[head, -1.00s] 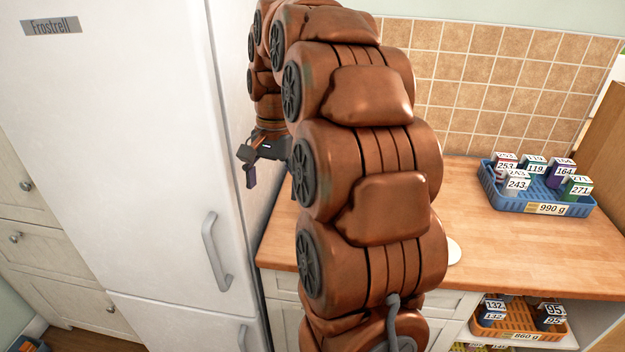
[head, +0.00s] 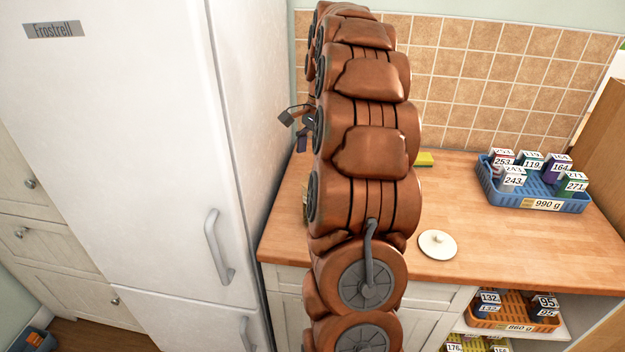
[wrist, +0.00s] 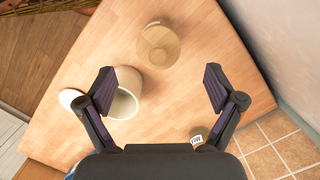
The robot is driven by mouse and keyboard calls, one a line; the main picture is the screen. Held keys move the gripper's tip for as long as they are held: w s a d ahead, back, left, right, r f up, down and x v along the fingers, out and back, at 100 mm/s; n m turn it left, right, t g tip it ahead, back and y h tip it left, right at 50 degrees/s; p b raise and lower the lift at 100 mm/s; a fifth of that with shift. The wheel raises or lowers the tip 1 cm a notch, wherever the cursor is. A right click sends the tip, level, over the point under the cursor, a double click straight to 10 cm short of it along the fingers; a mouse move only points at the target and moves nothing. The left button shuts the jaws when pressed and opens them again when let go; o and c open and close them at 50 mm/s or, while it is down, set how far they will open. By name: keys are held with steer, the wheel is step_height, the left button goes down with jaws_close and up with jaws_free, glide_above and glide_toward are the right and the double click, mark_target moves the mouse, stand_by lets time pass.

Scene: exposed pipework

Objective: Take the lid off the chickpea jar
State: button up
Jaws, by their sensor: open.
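My gripper (wrist: 159,82) is open and empty above the wooden counter, and it also shows beside the arm in the head view (head: 294,130). In the wrist view, a round, tan, see-through-looking vessel (wrist: 158,45) stands just beyond the fingertips. A cream crock (wrist: 123,103) with an open mouth stands by the left finger, which partly covers it. A small jar (wrist: 198,134) with a dark label shows by the right finger, partly hidden by my gripper. I cannot read which is the chickpea jar. My arm hides most of this area in the head view.
A cream lid with a knob (head: 437,244) lies on the counter (head: 480,255). A blue basket (head: 540,203) of labelled boxes stands at right. The fridge (head: 150,150) borders the counter's left end. Open shelves below hold more baskets.

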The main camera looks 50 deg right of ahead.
steer(key=shift+s+a+f+p, duration=0.15)
steer(key=shift+f+p, duration=0.6)
steer(key=shift+f, duration=0.15)
steer(key=shift+a+f+p, duration=0.2)
steer(key=shift+f+p, duration=0.5)
steer(key=shift+f, duration=1.05)
steer(key=c, duration=1)
steer(key=shift+r, duration=0.15)
steer(key=shift+c, duration=0.2)
